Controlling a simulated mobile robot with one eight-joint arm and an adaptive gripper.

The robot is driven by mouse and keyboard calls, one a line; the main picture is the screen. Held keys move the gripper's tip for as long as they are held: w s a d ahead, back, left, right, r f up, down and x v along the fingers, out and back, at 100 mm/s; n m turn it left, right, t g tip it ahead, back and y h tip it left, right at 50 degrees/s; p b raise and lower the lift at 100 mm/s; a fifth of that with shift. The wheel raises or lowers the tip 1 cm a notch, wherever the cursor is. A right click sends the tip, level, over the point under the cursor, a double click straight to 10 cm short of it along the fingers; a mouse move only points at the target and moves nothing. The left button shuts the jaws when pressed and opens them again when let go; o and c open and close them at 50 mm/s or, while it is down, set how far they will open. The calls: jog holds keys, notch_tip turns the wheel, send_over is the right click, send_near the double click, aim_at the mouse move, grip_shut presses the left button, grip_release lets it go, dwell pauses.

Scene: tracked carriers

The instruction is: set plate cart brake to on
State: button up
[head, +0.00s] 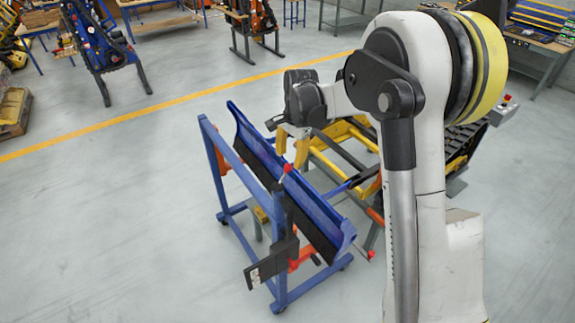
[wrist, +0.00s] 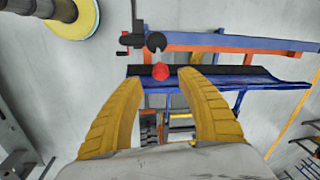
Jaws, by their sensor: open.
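The plate cart (head: 225,165) is a blue wheeled frame with a tilted blue and black trough; it also shows in the wrist view (wrist: 275,82). A red round knob (wrist: 161,71) shows between my fingertips in the wrist view, and a red knob (head: 287,168) shows just below my gripper in the head view. I cannot tell whether it is the brake's handle, or how the brake is set. My gripper (head: 291,148) is above the cart's trough. Its yellow fingers (wrist: 159,80) are open, apart on either side of the knob, with no visible contact.
A yellow tracked carrier (head: 350,135) stands close behind the cart. A black plate bracket (head: 272,263) hangs at the cart's near side. Floor to the left is clear up to the yellow line (head: 150,108). Workbenches (head: 545,45) stand at the back right.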

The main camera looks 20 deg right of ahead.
aim_at(288, 165)
jog(key=f, duration=0.5)
jog(key=shift+w+a+f, duration=0.2)
jog(key=shift+w+f, duration=0.05)
jog(key=shift+w, duration=0.15)
grip_shut()
